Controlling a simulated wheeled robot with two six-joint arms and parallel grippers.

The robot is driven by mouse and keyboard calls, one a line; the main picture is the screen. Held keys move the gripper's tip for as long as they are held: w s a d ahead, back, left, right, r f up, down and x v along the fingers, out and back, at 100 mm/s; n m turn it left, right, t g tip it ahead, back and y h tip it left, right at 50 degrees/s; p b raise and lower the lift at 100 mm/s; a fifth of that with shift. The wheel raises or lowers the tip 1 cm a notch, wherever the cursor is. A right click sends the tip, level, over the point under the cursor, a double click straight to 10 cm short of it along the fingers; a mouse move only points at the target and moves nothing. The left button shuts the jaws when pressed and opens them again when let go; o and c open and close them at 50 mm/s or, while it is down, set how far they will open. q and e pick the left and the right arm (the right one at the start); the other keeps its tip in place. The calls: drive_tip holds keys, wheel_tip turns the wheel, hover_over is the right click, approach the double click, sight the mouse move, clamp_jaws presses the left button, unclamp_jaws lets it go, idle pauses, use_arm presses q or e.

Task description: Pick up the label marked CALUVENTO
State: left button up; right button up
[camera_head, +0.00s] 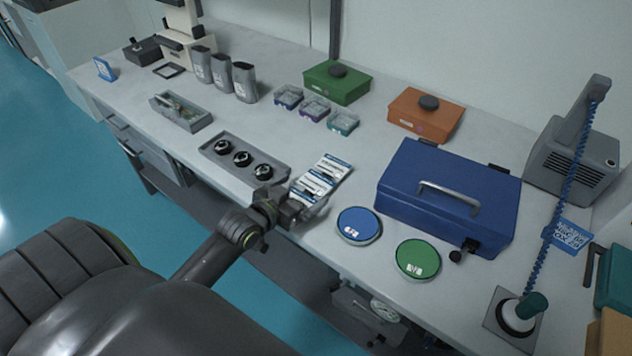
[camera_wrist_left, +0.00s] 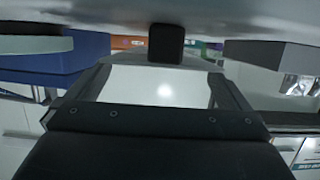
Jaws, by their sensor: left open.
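Several white labels (camera_head: 322,175) with blue edges lie in rows near the front edge of the bench. Their print is too small to read, so I cannot tell which one is marked CALUVENTO. My left gripper (camera_head: 310,209) is at the front end of these labels, low over the bench edge, and covers part of the nearest ones. In the left wrist view the gripper (camera_wrist_left: 160,85) is open with nothing seen between its fingers. Labels also show at the lower right of that view (camera_wrist_left: 306,152). My right gripper is not in view.
A grey tray (camera_head: 222,165) with black round parts lies left of the labels. A blue round tin (camera_head: 358,224), a green round tin (camera_head: 418,259) and a blue toolbox (camera_head: 440,205) stand to the right. Small clear boxes (camera_head: 315,108) are behind. Bare bench lies between.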

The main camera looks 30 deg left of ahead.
sight(315, 183)
use_arm(q)
drive_tip(key=shift+p+x, duration=0.3)
drive_tip(key=shift+x, duration=2.05)
drive_tip(key=shift+s+f, duration=0.1)
drive_tip(key=shift+f, duration=0.05)
drive_tip(key=c, duration=1)
